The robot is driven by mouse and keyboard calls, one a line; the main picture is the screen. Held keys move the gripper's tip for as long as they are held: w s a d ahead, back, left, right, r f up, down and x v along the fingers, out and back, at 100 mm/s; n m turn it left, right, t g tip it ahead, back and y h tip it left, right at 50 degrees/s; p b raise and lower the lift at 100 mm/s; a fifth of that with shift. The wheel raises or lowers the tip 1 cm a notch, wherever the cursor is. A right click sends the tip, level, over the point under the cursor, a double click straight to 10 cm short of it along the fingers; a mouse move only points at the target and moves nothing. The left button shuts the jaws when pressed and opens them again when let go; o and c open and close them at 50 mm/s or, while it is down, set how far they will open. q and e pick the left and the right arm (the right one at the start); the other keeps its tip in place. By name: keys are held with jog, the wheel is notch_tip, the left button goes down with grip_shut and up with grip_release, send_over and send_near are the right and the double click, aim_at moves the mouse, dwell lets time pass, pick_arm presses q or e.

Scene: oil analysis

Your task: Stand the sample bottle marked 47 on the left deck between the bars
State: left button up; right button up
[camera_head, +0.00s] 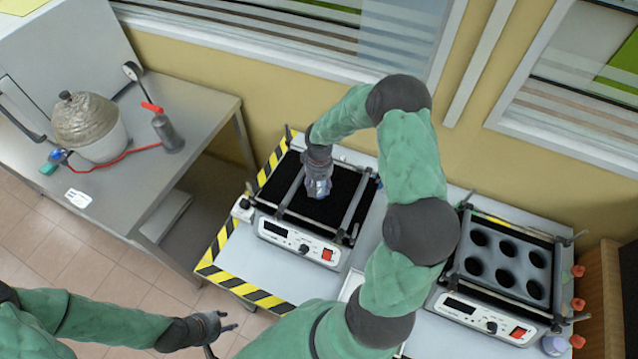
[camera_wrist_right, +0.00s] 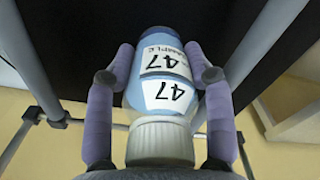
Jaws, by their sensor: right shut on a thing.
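The sample bottle (camera_wrist_right: 165,62) has a blue body, a white ribbed cap and labels reading 47. In the right wrist view it is between the fingers of my right gripper (camera_wrist_right: 163,100), which is shut on it. The left deck (camera_head: 345,186) is a black mat on a shaker, with grey bars on either side. In the head view my right gripper (camera_head: 318,188) is over this deck, between the bars, and mostly hides the bottle. Whether the bottle's base touches the mat cannot be told. My left gripper (camera_head: 222,328) is open and empty, low in the head view.
A second shaker with a holed grey rack (camera_head: 508,262) stands to the right. Yellow-black tape (camera_head: 222,243) edges the bench on the left. A grey table (camera_head: 110,215) farther left carries a wrapped round vessel (camera_head: 92,125) and a small grey cylinder (camera_head: 167,132). Windows line the back wall.

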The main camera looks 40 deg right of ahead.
jog(key=o, duration=1.3)
jog(key=shift+f, duration=0.15)
notch_tip(320, 180, up, 12)
jog(key=shift+r+p, duration=0.2)
jog(key=shift+p, duration=0.2)
